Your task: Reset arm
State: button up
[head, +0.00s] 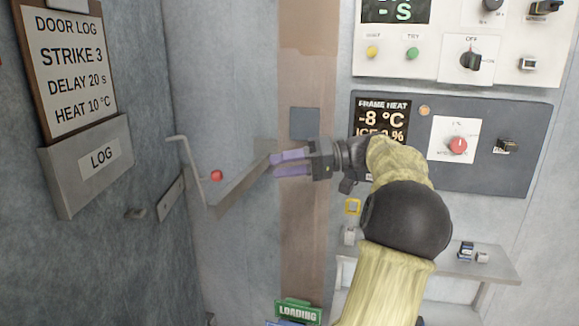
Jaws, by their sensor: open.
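My gripper (276,162) is open, with its two purple fingers pointing left. Nothing shows between the fingers. It is in front of the brown vertical strip on the wall, just right of a grey metal lever or bar (232,194). I cannot tell whether the fingertips touch that bar. My arm reaches up from the bottom right and bends left at the dark joint. It hides part of the frame heat panel (480,176) and part of the shelf.
A door log board (72,68) and a log box (92,166) are on the left wall. A red knob (216,175) sits by a bent handle (188,158). A control panel (440,66) is upper right. A shelf (480,266) with small items is lower right. A green loading sign (298,311) is at the bottom.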

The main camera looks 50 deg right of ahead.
jog(key=shift+s+d, duration=0.35)
jog(key=shift+s, duration=0.05)
jog(key=shift+w, duration=0.1)
dwell(0.3)
